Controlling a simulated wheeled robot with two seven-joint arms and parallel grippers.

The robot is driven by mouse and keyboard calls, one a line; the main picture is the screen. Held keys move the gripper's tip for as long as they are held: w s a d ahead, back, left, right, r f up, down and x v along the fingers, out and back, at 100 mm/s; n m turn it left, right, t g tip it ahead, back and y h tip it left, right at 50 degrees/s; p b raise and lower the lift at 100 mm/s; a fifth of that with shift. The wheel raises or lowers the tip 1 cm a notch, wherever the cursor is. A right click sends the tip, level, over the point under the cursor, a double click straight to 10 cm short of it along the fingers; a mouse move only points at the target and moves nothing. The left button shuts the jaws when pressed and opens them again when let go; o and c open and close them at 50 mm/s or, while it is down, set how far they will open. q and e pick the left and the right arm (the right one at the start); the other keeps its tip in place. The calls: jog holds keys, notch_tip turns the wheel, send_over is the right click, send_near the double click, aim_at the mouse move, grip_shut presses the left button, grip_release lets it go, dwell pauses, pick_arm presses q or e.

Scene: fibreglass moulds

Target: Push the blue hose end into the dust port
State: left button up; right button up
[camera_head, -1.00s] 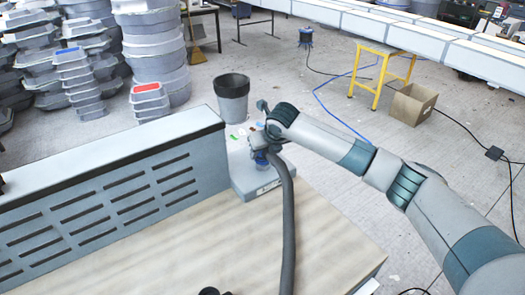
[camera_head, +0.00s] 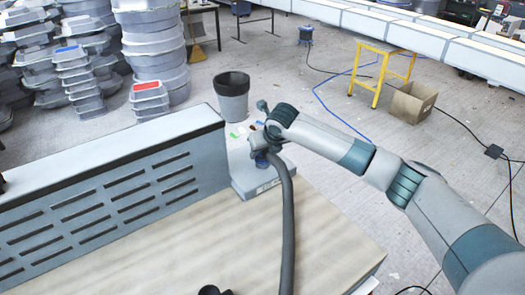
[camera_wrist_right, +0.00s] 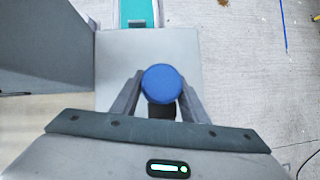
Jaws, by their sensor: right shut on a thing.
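The blue hose end (camera_wrist_right: 161,83) shows as a round blue cap in the right wrist view. My right gripper (camera_wrist_right: 160,88) is shut on it, one finger on each side. In the head view my right gripper (camera_head: 262,143) is over the pale grey block (camera_head: 247,186) at the far end of the bench. The grey hose (camera_head: 287,225) hangs from it and runs down over the bench to the near edge. In the head view only a little blue shows below the gripper. I cannot make out the dust port opening. My left gripper is not in view.
A slotted grey panel (camera_head: 110,205) stands along the left of the wooden bench top (camera_head: 210,240). A dark round part (camera_head: 209,291), cut off, shows at the bottom edge. A grey bin (camera_head: 232,97) stands on the floor behind. The bench right of the hose is clear.

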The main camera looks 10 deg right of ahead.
jog(key=shift+f, duration=0.3)
jog(key=o, duration=1.1)
jog(key=b+v, duration=0.4)
jog(key=v, duration=1.3)
jog(key=shift+s+r, duration=0.15)
jog(key=shift+r, duration=0.05)
jog(key=shift+f, duration=0.1)
